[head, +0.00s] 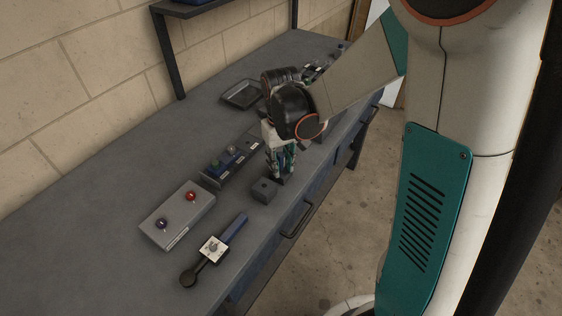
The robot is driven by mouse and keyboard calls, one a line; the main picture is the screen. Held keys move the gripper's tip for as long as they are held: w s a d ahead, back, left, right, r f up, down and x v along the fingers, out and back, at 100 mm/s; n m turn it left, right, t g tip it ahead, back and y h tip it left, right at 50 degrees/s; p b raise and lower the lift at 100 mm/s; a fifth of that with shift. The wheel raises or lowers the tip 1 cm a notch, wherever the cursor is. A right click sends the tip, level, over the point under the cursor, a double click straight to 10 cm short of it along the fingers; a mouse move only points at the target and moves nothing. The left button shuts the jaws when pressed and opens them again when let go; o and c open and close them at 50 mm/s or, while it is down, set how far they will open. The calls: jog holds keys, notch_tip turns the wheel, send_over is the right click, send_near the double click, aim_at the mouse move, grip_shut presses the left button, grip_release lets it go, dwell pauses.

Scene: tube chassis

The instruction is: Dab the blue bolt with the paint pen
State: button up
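A dark strip fixture (228,165) with small white labels lies on the bench, left of my gripper. It carries small coloured pieces, one blue (217,163) and one greenish; the blue one may be the blue bolt, but it is too small to be sure. My gripper (282,177) points down low over the bench, right of the strip and just behind a small dark block (264,190). I cannot tell whether its fingers are open or shut, or whether they hold anything. I cannot make out the paint pen; it may be hidden by my gripper.
A grey box (178,214) with a red knob and a dark knob stands front left. A blue-handled tool with a white plate (214,249) lies near the front edge. A dark tray (241,94) and small items are behind. The left bench top is clear.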

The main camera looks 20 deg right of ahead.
aim_at(281, 154)
grip_shut()
jog(key=shift+r+p, duration=1.35)
jog(key=shift+r, duration=0.55)
